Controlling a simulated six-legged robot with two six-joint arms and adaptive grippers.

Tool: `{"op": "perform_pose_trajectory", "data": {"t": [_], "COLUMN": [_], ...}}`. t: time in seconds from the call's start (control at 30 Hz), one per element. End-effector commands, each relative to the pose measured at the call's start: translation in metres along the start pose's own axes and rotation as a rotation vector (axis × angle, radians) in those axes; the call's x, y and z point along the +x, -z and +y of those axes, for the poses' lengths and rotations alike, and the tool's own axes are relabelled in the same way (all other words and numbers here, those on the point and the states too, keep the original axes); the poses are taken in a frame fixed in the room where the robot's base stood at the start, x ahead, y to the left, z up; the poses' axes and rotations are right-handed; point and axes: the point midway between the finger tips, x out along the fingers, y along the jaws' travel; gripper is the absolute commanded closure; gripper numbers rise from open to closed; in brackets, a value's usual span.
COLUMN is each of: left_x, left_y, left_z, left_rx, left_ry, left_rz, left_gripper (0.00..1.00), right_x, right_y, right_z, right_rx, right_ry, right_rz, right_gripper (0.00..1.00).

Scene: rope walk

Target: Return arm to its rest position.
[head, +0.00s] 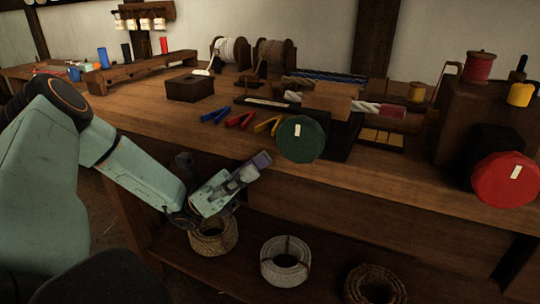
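My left arm comes in from the left, its pale green links bent down in front of the wooden bench (330,165). My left gripper (256,168) points up and to the right near the bench's front edge, above a tan rope coil on the lower shelf. Nothing shows held in it. The fingers are seen side-on, so their gap cannot be made out. My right arm and gripper are not in view.
A green-topped round thing (301,139) and a red one (506,180) stand near the front edge. Blue (215,115), red (240,119) and yellow (268,125) clamp-like tools lie behind. Rope coils (286,262) rest on the shelf. A dark box (190,88) stands further back.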

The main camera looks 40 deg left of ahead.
Motion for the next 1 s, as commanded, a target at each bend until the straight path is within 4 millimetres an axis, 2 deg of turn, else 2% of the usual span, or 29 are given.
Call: {"op": "perform_pose_trajectory", "data": {"t": [0.2,1.0], "left_x": [-0.0145,-0.0148], "left_y": [0.0004,-0.0002], "left_z": [-0.0003,-0.0011], "left_rx": [-0.001,0.000], "left_ry": [0.000,0.000], "left_rz": [0.002,0.000], "left_gripper": [0.68,0.68], "right_x": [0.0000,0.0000], "right_y": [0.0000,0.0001], "right_z": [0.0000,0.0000], "right_rx": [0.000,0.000], "right_ry": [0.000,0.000], "right_rz": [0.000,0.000], "right_gripper": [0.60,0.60]}}
